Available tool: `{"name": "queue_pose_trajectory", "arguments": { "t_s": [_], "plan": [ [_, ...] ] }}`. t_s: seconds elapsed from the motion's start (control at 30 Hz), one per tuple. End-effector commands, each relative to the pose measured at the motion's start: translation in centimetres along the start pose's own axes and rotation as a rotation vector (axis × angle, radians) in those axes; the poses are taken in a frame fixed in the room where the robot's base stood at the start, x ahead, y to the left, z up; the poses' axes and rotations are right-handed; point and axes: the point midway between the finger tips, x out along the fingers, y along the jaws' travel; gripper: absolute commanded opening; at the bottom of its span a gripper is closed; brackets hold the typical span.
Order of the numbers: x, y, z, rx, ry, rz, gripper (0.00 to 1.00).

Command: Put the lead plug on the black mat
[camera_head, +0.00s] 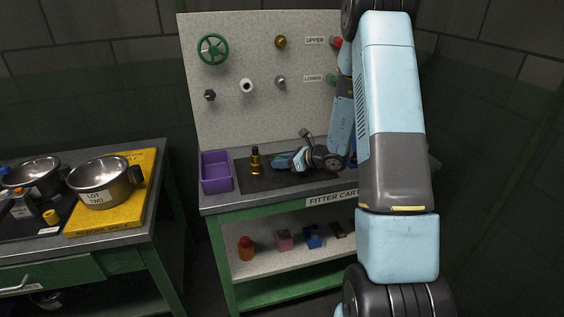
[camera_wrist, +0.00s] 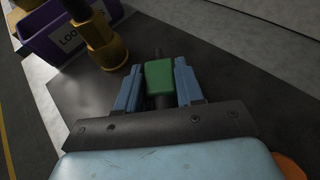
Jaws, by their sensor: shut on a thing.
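My gripper (camera_wrist: 158,72) is shut on a green block with a dark grey stem (camera_wrist: 159,76). I cannot tell for certain whether this is the lead plug. The head view shows my gripper (camera_head: 296,160) low over the right part of the black mat (camera_head: 252,183) on the fitter cart. The mat also shows as the dark surface in the wrist view (camera_wrist: 85,98). I cannot tell whether the held piece touches it. A brass fitting with a dark top (camera_head: 256,161) stands upright on the mat, left of my gripper; it also shows in the wrist view (camera_wrist: 104,45).
A purple bin (camera_head: 216,172) stands left of the mat. A pegboard (camera_head: 235,120) with a green wheel (camera_head: 213,49) and several fittings rises behind. Several small pieces sit on the shelf below. A left bench holds pots and a yellow mat (camera_head: 122,210).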

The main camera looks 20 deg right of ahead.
Motion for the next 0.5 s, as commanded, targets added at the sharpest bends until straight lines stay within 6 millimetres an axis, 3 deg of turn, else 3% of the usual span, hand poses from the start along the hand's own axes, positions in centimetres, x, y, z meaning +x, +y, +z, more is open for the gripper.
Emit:
{"name": "queue_pose_trajectory", "arguments": {
  "t_s": [0.3,0.33,0.5],
  "plan": [
    [0.07,0.00,-0.14,-0.001,-0.001,0.000,0.01],
    [0.08,0.00,-0.17,-0.001,-0.001,0.000,0.38],
    [0.07,0.00,-0.13,-0.002,-0.001,0.000,0.54]
  ]
}}
